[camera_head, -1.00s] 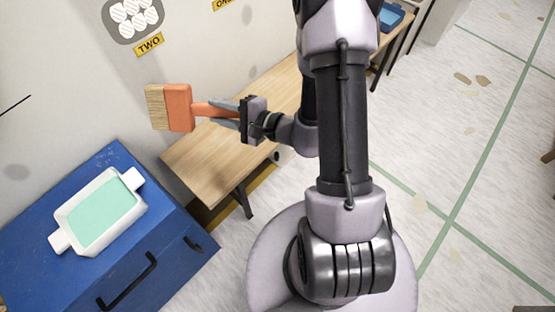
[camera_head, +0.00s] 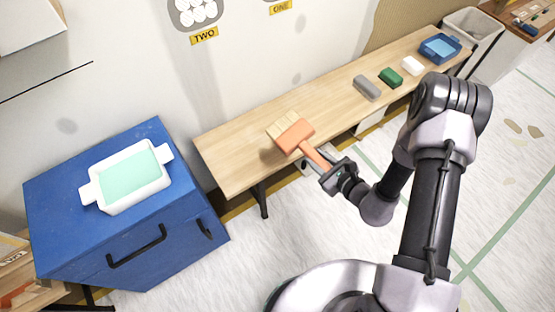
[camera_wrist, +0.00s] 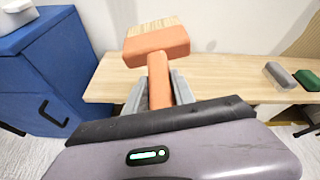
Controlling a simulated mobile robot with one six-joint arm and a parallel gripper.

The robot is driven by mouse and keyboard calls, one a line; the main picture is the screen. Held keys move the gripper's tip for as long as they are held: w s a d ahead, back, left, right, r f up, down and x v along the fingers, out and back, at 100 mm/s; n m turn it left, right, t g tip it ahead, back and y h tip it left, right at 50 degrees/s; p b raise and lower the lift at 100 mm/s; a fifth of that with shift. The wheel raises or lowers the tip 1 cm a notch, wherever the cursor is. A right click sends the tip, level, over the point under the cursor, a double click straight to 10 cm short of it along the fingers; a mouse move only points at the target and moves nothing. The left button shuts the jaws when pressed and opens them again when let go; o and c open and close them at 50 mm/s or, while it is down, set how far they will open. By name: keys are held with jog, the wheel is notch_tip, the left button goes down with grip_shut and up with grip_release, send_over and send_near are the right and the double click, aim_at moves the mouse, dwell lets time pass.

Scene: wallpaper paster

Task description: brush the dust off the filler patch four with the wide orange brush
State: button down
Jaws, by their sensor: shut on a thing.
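The wide orange brush (camera_head: 296,136) has pale bristles and an orange handle. My gripper (camera_head: 326,171) is shut on its handle and holds it in front of the wooden bench, bristles pointing away from my wrist. In the wrist view the brush (camera_wrist: 158,45) stands out ahead, its handle between the fingers of my gripper (camera_wrist: 158,95). On the wall are grey patches with white circles, one above a yellow label TWO (camera_head: 204,36) and another above a label ONE (camera_head: 279,7). No patch labelled four is in view.
A long wooden bench (camera_head: 225,150) runs along the wall, with a grey block (camera_head: 367,87), a green block (camera_head: 391,77), a white block (camera_head: 412,66) and a blue tray (camera_head: 440,48). A white tray with mint-green contents (camera_head: 101,195) stands on a blue cabinet (camera_head: 60,210). A bin (camera_head: 489,31) stands beyond.

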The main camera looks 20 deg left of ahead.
jog(key=s+a+f+m, duration=0.1)
jog(key=s+a+f, duration=0.4)
jog(key=f, duration=0.3)
jog(key=s+a+f+m+p, duration=0.1)
jog(key=s+a+f, duration=0.4)
jog(key=f, duration=0.3)
jog(key=shift+s+a+m, duration=0.25)
jog(key=shift+s+m, duration=0.15)
jog(key=shift+s, duration=0.25)
jog(key=shift+w+f, duration=0.1)
jog(key=shift+f, duration=0.05)
